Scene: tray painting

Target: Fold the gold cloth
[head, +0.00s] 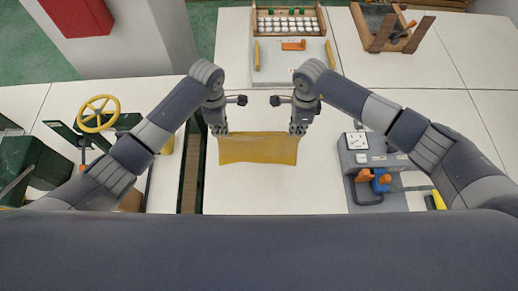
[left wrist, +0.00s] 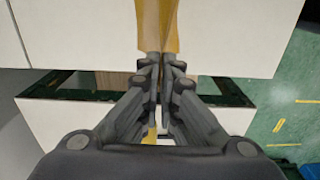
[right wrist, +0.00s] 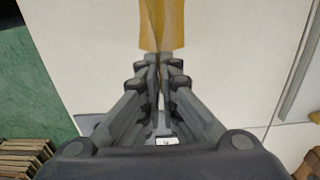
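The gold cloth (head: 258,149) is stretched between my two grippers above the white table, in the middle of the head view. Its upper edge runs from one gripper to the other, and the rest hangs or lies below that edge. My left gripper (head: 219,131) is shut on the cloth's left end; the cloth also shows between the fingers in the left wrist view (left wrist: 157,25). My right gripper (head: 298,131) is shut on the cloth's right end, and the cloth shows in the right wrist view (right wrist: 162,22). Whether the lower edge touches the table is unclear.
A grey machine (head: 365,155) with orange and blue parts stands to the right. A yellow handwheel (head: 98,113) is at the left. A board (head: 291,62) and a rack of white items (head: 288,24) lie beyond the grippers. The white table near the cloth is clear.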

